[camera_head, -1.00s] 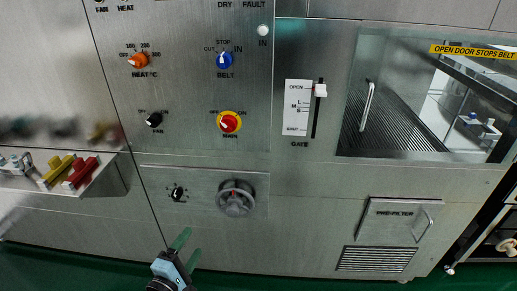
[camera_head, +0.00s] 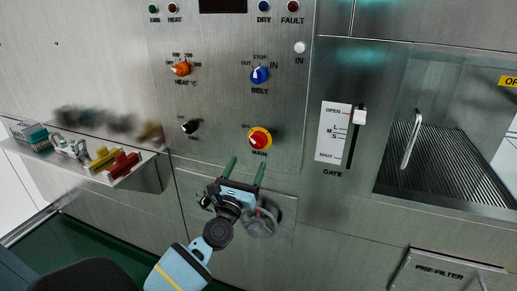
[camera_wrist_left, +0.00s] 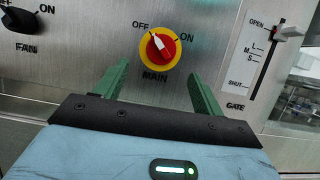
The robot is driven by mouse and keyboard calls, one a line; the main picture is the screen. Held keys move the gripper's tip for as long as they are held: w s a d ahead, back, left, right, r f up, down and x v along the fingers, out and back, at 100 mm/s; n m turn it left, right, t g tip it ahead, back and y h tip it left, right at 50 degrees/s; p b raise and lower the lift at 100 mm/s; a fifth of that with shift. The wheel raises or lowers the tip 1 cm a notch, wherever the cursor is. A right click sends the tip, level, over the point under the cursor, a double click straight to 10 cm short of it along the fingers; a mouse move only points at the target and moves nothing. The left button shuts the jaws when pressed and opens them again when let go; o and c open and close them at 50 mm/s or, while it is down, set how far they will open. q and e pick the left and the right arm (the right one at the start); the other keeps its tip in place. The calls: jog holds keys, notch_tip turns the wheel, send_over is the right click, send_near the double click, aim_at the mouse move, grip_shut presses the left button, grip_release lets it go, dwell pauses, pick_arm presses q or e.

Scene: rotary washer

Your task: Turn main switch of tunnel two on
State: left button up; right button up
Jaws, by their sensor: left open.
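The main switch (camera_head: 260,138) is a red knob on a round yellow plate on the steel panel, labelled MAIN. It also shows in the left wrist view (camera_wrist_left: 160,47), where its white pointer leans up and left, toward OFF. My left gripper (camera_head: 246,168) is just below the switch in the head view, its green fingers pointing up at the panel. In the left wrist view the two fingers (camera_wrist_left: 159,82) are spread wide, one on each side below the switch, with nothing between them. My right gripper is not in view.
The fan knob (camera_head: 189,127), orange heat knob (camera_head: 181,69) and blue belt knob (camera_head: 260,75) are near the switch. A grey handwheel (camera_head: 262,222) is partly behind my left gripper. The gate lever (camera_head: 359,116) is to the right. A shelf (camera_head: 130,168) with coloured items juts out at left.

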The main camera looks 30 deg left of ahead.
aim_at(256, 145)
pick_arm(q)
jog(key=x, duration=0.7)
jog(key=shift+w, duration=0.25)
jog(key=c, duration=1)
